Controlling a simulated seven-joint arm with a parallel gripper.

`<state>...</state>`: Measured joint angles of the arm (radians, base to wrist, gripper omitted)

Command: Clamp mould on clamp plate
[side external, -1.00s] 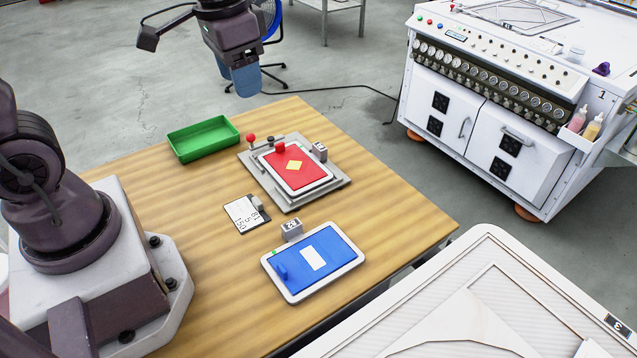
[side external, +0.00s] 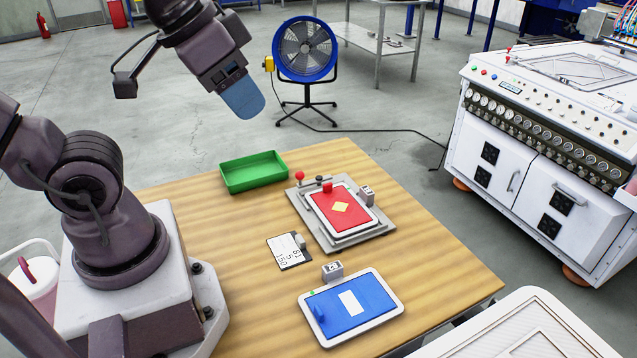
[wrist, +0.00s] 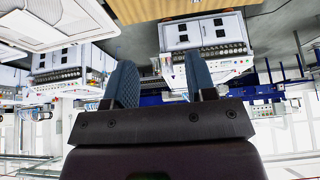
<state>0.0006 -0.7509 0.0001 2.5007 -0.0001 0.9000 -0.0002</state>
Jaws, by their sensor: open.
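A red-knobbed lever (side external: 300,177) and a dark knob (side external: 320,178) stand at the plate's back edge. A blue mould (side external: 372,298) with a white rectangle and a white rim lies on the bare table in front. My gripper (side external: 250,108) is raised behind the green tray, away from both moulds. In the wrist view its blue fingers (wrist: 162,85) are apart with nothing between them.
A green tray (side external: 253,180) sits at the table's back left. A card with numbers (side external: 284,252) lies between tray and blue mould. Small grey numbered blocks stand by the clamp plate (side external: 367,195) and blue mould (side external: 332,270). The wooden table (side external: 450,260) is clear at right.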

